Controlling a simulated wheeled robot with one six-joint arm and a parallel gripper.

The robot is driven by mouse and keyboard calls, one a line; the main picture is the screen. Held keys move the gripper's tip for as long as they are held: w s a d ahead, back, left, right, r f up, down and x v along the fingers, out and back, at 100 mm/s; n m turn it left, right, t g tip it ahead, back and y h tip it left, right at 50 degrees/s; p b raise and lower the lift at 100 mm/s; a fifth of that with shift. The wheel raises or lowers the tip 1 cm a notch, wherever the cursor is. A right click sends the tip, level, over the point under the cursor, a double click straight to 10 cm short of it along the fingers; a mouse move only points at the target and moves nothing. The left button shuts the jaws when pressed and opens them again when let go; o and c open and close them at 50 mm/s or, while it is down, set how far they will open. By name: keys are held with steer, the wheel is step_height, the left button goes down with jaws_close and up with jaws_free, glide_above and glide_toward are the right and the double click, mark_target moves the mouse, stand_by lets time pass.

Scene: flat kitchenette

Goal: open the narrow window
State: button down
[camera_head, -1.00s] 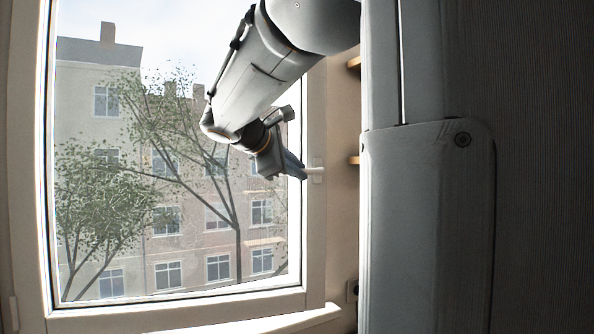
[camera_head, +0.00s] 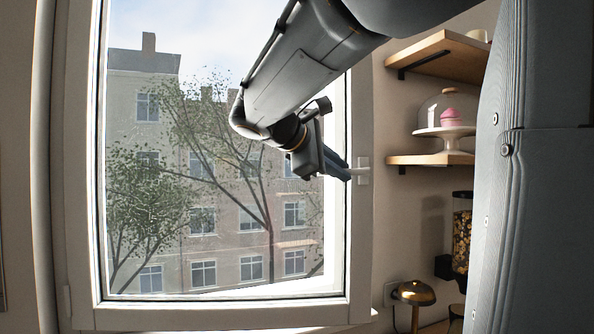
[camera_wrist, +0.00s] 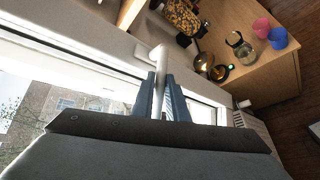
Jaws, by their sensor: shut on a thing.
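The narrow window (camera_head: 358,240) has a pale frame with hinges on its left side. Its handle (camera_head: 363,171) is on the right side of the frame, with the lever lying level and pointing left. My gripper (camera_head: 342,170) is shut on the lever, coming from the upper left. In the wrist view the two blue-grey fingers of my gripper (camera_wrist: 161,88) stand on either side of the white handle (camera_wrist: 160,60). A white wedge shows through the lower right of the glass. I cannot tell exactly how far the sash stands from its frame.
Wooden shelves (camera_head: 430,160) are on the wall right of the window, with a domed cake stand (camera_head: 445,130). A cereal dispenser (camera_head: 462,235) and a brass lamp (camera_head: 413,293) stand below. The wrist view shows a counter (camera_wrist: 255,75) with a jug (camera_wrist: 240,48) and cups (camera_wrist: 277,38).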

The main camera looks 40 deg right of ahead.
steer(key=shift+s+a, duration=0.2)
steer(key=shift+s, duration=0.1)
steer(key=shift+s+a, duration=0.1)
steer(key=s+a+m+g, duration=0.1)
steer(key=s+a, duration=0.2)
steer(key=s, duration=0.2)
steer(key=shift+a, duration=0.4)
stand_by(0.6)
steer(key=c, duration=1.7)
jaws_free()
steer(key=shift+o, duration=0.2)
steer(key=v, duration=0.7)
steer(key=shift+a+b, duration=0.3)
steer(key=shift+a, duration=0.1)
steer(key=shift+w+r, duration=0.1)
steer(key=shift+w, duration=0.05)
